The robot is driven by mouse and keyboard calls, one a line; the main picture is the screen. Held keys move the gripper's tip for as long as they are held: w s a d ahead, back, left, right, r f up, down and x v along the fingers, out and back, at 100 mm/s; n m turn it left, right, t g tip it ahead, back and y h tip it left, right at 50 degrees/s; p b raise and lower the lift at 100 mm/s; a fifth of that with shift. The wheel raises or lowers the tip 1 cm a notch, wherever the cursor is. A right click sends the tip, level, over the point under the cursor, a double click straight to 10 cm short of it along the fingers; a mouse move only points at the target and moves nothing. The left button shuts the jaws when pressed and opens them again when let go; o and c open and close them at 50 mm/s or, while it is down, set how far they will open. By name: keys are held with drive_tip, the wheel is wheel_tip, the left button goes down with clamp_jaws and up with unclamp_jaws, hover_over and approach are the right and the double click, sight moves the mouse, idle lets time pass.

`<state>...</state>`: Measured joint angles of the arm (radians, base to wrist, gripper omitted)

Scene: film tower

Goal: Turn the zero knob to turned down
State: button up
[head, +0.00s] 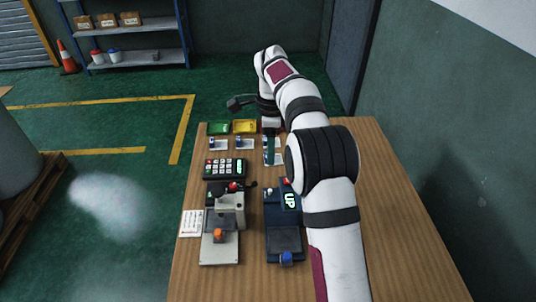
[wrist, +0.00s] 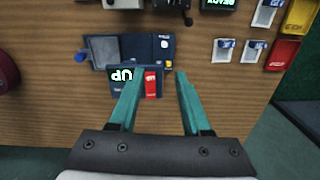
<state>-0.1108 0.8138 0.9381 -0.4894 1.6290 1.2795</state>
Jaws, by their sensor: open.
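My gripper (wrist: 158,80) is open, its two teal fingers apart with nothing between them; in the head view it (head: 269,150) hangs at the far end of the table. In the wrist view, a dark blue device (wrist: 133,48) lies beyond the fingertips, with a lit "UP" display and a red part beside them. It also stands on the table in the head view (head: 284,238). A blue knob (head: 286,258) is at its near end and shows in the wrist view (wrist: 81,57). A small white knob (wrist: 164,44) is on its other end. No readable label marks which is the zero knob.
A grey device with an orange knob (head: 218,235) stands left of the blue one. A keypad (head: 225,168), small white holders (head: 214,144), a green bin (head: 219,127) and a yellow bin (head: 245,126) lie further back. The table's right side (head: 395,225) is clear.

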sight(270, 190)
drive_tip(key=shift+m, duration=0.3)
drive_tip(key=f, duration=0.5)
drive_tip(key=w+f, duration=0.1)
drive_tip(key=f, duration=1)
drive_tip(key=shift+w+f, duration=0.25)
drive_tip(key=shift+f, duration=0.05)
clamp_jaws()
